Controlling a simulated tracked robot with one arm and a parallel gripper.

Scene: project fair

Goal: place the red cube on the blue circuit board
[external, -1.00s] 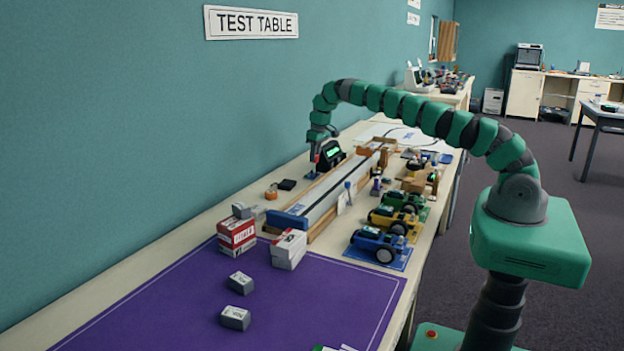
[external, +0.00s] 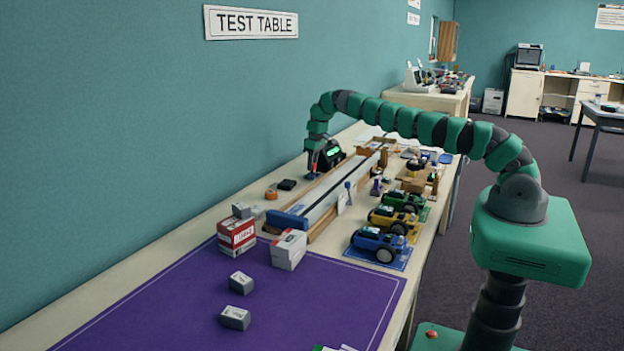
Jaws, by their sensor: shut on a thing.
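My gripper (external: 312,172) is low over the far left part of the table, just left of a black device with a green lit display. It is shut on a small red thing (external: 313,167), which I take for the red cube; only a speck of it shows. I cannot tell whether it touches the table. I cannot pick out the blue circuit board for certain. A small flat blue piece (external: 445,158) lies at the far right of the table, and a blue plate (external: 401,264) lies under the blue toy car.
The black device (external: 331,153) and a long wood-edged track (external: 322,208) stand close to the gripper. Toy cars (external: 378,243) line the right edge. Boxes (external: 236,236) and grey blocks (external: 234,317) are on or beside the purple mat (external: 165,305), which is mostly clear.

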